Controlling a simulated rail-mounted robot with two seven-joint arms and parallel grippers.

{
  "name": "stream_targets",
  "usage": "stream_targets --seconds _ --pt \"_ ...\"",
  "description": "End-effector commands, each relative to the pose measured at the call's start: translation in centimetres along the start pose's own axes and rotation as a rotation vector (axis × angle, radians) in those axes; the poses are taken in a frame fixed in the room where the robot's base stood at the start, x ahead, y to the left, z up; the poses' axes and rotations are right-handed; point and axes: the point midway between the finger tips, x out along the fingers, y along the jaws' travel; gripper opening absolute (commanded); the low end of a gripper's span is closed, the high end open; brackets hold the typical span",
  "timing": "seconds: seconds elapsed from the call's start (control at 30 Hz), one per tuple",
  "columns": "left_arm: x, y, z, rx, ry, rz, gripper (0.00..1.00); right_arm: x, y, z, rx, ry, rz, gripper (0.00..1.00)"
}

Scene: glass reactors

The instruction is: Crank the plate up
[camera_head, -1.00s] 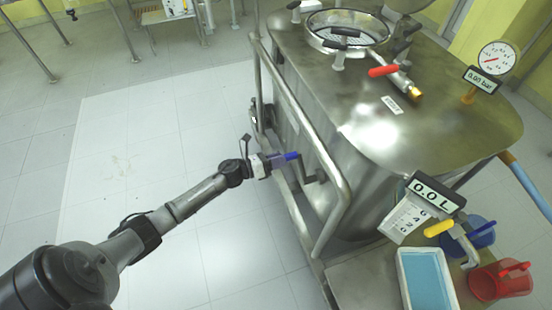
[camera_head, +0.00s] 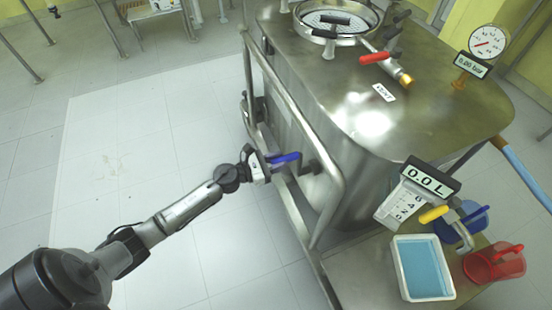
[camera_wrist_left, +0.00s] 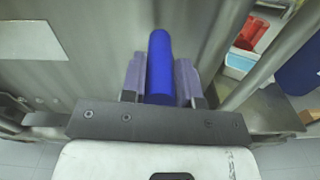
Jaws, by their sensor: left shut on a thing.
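A crank with a blue handle (camera_head: 286,158) sticks out from the side of the steel reactor (camera_head: 345,130), behind the tubular frame. My left gripper (camera_head: 270,163) is shut on the blue handle. In the left wrist view, the blue handle (camera_wrist_left: 159,70) stands between the two fingers and runs away from the gripper. The dark crank arm (camera_head: 309,168) shows at the handle's far end in the head view. The plate that the crank moves cannot be made out. My right gripper is in neither view.
The frame's steel rail (camera_head: 290,113) runs close beside the crank. On the lower shelf at right are a white tray with blue content (camera_head: 424,268), a red jug (camera_head: 494,263) and a blue jug (camera_head: 462,226).

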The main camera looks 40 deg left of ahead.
Motion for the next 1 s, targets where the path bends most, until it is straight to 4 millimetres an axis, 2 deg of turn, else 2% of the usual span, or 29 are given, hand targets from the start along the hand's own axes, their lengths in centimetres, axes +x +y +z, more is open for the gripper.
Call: stream_targets --seconds 0.6,0.63,0.87,1.0 --pt "0.00 -0.48 -0.05 0.034 0.002 -0.003 0.00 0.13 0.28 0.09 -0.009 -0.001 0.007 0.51" --pt "0.00 -0.48 -0.05 0.033 0.002 -0.003 0.30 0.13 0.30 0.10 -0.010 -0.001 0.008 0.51" --pt "-0.01 -0.42 -0.04 0.033 0.002 -0.002 0.53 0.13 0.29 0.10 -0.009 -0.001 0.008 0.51" --pt "-0.01 -0.39 -0.02 0.033 0.001 -0.001 0.54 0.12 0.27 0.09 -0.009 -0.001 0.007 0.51"
